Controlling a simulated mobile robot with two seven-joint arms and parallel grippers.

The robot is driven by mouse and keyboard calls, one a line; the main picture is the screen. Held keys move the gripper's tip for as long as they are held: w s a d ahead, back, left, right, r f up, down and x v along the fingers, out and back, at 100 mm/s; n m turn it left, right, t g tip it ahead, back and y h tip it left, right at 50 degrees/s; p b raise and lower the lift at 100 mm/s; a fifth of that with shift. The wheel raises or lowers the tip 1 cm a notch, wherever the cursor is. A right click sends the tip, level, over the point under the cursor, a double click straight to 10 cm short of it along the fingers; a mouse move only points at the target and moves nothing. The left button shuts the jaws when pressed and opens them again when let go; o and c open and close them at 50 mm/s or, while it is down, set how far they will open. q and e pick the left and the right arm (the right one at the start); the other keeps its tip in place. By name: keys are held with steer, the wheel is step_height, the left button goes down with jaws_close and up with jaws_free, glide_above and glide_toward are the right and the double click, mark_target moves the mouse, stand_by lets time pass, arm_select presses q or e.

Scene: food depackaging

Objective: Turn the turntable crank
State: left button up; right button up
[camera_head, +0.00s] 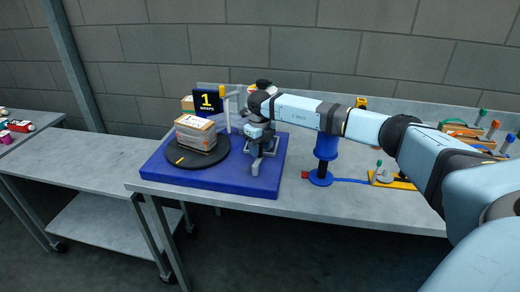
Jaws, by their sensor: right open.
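The black round turntable (174,160) sits on a blue base (221,184) at the left of the table. A wrapped box (196,139) stands on the turntable. A sign (207,101) reading "1 WRAPS" stands behind it. My right gripper (263,167) is over the right part of the blue base and is open, pointing down. My right arm comes in from the right. A yellow-topped handle (222,91) shows behind the gripper; I cannot tell whether it is the crank, and the gripper hides part of that area. My left gripper is not in view.
A blue post (323,170) stands on the table to the right of the base. Several coloured-handled tools (480,118) and a yellow plate (400,182) are at the far right. A wall closes off the back.

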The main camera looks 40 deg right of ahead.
step_height(320, 180, up, 13)
steer(key=b, duration=0.2)
stand_by(0.6)
